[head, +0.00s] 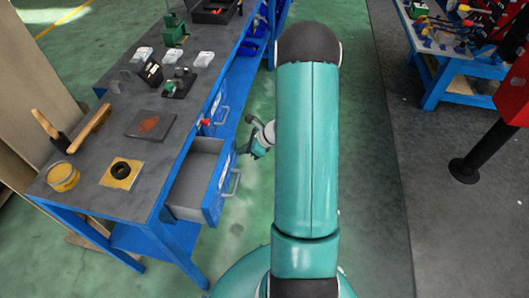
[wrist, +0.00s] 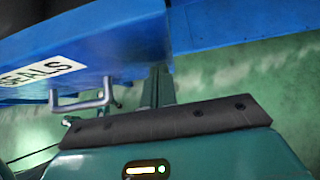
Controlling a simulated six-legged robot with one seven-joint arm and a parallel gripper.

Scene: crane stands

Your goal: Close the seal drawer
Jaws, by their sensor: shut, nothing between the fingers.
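The seal drawer (head: 213,197) is pulled out from the blue workbench, and its grey inside looks empty. Its blue front carries a silver bar handle (head: 235,185). In the wrist view the drawer front (wrist: 120,55) shows a white SEALS label (wrist: 40,73), with the handle (wrist: 84,104) below it. My gripper (head: 243,150) is beyond the drawer in the head view, near the bench side and apart from the handle. In the wrist view my shut, empty fingers (wrist: 160,80) point toward the blue surface, right of the handle. Whether they touch it is unclear.
The workbench top (head: 100,148) holds a yellow tin (head: 63,178), a brush, a black ring on a yellow pad (head: 121,172) and several parts. Other closed drawers lie farther along. Green floor is clear right of the bench.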

